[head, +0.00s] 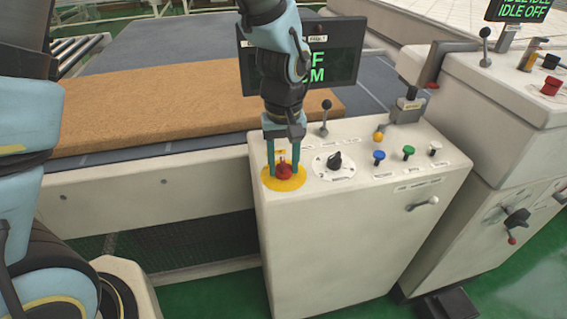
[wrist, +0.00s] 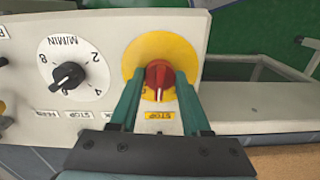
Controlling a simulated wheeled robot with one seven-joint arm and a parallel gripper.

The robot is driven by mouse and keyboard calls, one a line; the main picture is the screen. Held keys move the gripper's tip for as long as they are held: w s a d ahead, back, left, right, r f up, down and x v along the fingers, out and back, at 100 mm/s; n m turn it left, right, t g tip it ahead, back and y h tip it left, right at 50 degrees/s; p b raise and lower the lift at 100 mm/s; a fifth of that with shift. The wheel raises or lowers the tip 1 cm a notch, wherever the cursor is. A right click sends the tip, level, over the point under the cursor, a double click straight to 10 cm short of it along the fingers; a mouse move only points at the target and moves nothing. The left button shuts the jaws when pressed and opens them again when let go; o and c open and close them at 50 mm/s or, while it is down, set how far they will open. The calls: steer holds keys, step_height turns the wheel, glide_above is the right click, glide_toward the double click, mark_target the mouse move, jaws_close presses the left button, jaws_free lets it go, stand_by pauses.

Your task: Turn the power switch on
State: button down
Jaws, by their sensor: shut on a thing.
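The power switch is a red rotary knob (head: 284,172) on a yellow round plate (head: 271,183), at the left end of the white console's top. In the wrist view the red knob (wrist: 159,77) sits on the yellow plate (wrist: 135,58), with a white mark at its near edge. My gripper (head: 284,165) reaches down from above, its teal fingers on either side of the knob. In the wrist view my gripper (wrist: 159,88) is shut on the knob. The display (head: 335,65) behind is partly hidden by my arm; its readable letters end in "F" and "M".
A tan mattress (head: 170,100) lies on the conveyor at left. A second console (head: 500,120) stands at right.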

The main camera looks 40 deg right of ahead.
mark_target(283, 163)
steer(key=m, duration=0.4)
steer(key=shift+m, duration=1.9)
steer(key=shift+c, duration=1.8)
jaws_free()
step_height(283, 163, up, 11)
steer(key=b, duration=0.1)
steer(key=shift+b, duration=0.35)
steer(key=shift+f, duration=0.1)
